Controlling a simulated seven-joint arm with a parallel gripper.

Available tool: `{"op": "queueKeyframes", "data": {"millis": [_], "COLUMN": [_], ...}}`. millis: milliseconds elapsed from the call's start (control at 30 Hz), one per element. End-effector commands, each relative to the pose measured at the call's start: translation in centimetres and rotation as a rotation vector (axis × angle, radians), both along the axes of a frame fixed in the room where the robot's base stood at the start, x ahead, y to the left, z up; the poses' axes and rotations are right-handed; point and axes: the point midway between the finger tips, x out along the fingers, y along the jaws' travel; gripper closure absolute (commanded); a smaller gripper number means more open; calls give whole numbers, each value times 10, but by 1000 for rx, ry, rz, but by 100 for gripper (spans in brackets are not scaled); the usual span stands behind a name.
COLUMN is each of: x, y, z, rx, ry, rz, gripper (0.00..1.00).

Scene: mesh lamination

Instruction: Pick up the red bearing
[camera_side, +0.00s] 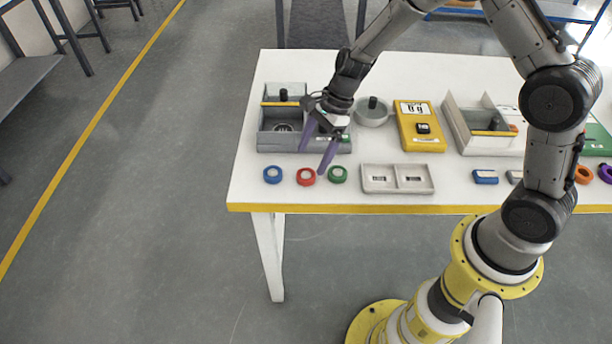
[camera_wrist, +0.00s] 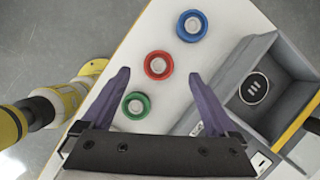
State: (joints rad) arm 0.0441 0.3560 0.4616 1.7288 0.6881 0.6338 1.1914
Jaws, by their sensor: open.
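The red bearing (camera_side: 306,177) is a small ring lying flat on the white table, between a blue bearing (camera_side: 272,174) and a green bearing (camera_side: 337,174). In the wrist view the red bearing (camera_wrist: 158,65) lies beyond the fingertips, about midway between them sideways. My gripper (camera_side: 314,160) has purple fingers spread apart, with nothing between them. It hangs above the table near the red and green bearings. In the wrist view my gripper (camera_wrist: 158,76) shows the green bearing (camera_wrist: 136,105) near its left finger and the blue bearing (camera_wrist: 191,25) farther off.
A grey bin (camera_side: 268,143) stands behind the bearings. A light grey two-slot tray (camera_side: 397,190) sits to their right. A yellow scale (camera_side: 420,142) and a round dish (camera_side: 371,118) stand farther back. The table's yellow front edge (camera_side: 330,208) is close to the bearings.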

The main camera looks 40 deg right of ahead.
Motion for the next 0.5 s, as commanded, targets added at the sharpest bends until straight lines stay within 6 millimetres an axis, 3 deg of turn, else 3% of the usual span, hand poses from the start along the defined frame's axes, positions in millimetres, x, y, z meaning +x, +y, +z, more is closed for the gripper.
{"op": "queueKeyframes", "data": {"millis": [233, 500], "x": [-1, 1], "y": [7, 12], "z": [-36, -47], "rx": [0, 0], "ry": [4, 1], "rz": [2, 0], "gripper": [6, 6]}}
